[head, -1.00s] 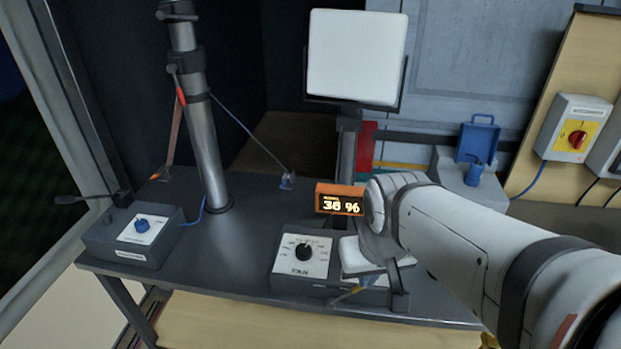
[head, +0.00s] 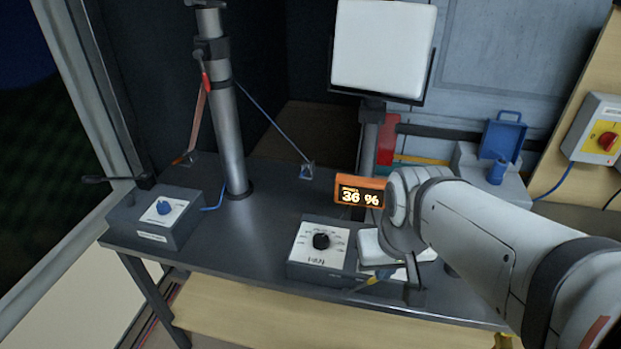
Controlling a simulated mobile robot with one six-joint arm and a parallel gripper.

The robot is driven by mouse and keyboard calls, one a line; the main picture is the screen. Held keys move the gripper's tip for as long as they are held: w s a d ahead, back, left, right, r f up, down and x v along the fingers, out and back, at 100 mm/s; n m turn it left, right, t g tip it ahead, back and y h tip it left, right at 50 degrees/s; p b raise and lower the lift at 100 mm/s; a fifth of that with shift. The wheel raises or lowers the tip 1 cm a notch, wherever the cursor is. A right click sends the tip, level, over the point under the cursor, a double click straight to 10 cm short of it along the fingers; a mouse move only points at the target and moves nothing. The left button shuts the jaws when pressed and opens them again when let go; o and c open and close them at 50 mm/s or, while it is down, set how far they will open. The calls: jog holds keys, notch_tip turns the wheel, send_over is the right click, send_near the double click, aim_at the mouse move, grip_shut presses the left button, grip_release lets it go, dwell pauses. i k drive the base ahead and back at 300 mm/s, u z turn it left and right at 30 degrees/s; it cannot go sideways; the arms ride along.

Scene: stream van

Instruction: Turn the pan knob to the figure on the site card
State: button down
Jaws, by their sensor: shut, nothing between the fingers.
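The pan knob (head: 321,241) is black and round, on a white dial plate marked PAN (head: 318,258). Its box sits at the table's front edge, in the middle of the head view. The dial figures and the pointer are too small to read. An orange-framed display (head: 360,192) behind it reads 36 %. My gripper (head: 414,292) appears as a dark, narrow end below my white wrist, to the right of the knob and apart from it. It looks shut and empty, partly hidden by my arm. I cannot make out a site card.
A second box with a blue knob (head: 163,208) stands at the table's left. A metal mast (head: 228,140) and a white panel on a post (head: 384,48) rise behind. A white flat piece (head: 372,243) lies right of the dial. The table's middle (head: 270,215) is clear.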

aim_at(320, 242)
jog(key=z, duration=0.4)
jog(key=k, duration=1.3)
jog(key=z, duration=1.35)
jog(key=i, duration=1.2)
jog(key=k, duration=1.05)
jog(key=u, duration=0.75)
jog(key=i, duration=1.1)
jog(key=u, duration=0.6)
